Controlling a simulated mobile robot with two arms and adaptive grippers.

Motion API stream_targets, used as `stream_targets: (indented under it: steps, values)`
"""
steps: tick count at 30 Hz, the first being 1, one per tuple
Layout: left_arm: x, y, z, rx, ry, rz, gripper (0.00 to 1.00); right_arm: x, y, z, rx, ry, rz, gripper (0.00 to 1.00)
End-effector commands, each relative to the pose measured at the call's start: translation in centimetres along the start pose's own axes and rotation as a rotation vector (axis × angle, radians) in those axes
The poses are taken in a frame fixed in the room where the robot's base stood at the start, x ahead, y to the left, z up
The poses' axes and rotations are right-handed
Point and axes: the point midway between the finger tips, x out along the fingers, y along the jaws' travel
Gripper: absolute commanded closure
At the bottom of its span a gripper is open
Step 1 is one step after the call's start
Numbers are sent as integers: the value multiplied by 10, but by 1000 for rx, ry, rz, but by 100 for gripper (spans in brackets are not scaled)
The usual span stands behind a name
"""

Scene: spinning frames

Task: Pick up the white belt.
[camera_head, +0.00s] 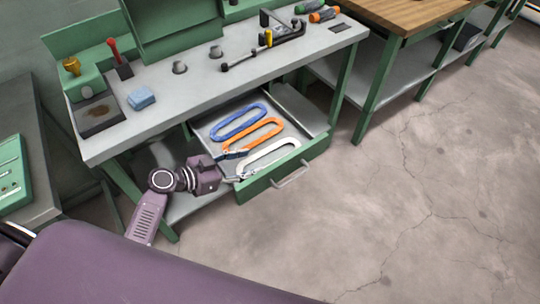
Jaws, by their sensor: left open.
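The white belt (265,154), a long flat loop, lies in the open drawer (262,184), nearest the drawer front. An orange belt (253,134) and a blue belt (238,121) lie behind it, roughly parallel. My left gripper (237,167) reaches into the drawer from the left. Its fingers are open at the left end of the white belt. I cannot tell whether a finger touches the belt. My right gripper is not in view.
The drawer's front panel with a metal handle (293,175) stands close to my gripper. The workbench top (205,88) overhangs the drawer's back. A blue sponge (141,98) and tools lie on it. The floor (400,210) at right is clear.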

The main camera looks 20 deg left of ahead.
Motion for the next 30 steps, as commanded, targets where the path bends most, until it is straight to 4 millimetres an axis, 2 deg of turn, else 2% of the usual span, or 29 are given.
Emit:
stream_targets:
  steps: [5,10,15,23,30]
  values:
    - [12,1,-1,-1,0,1,51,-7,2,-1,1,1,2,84]
    - [35,2,-1,-3,2,1,51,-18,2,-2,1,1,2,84]
    - [52,1,2,-2,0,-1,51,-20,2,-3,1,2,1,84]
    - [54,1,3,2,-2,0,51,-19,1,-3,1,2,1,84]
    - [54,1,3,1,-2,-1,74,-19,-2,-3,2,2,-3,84]
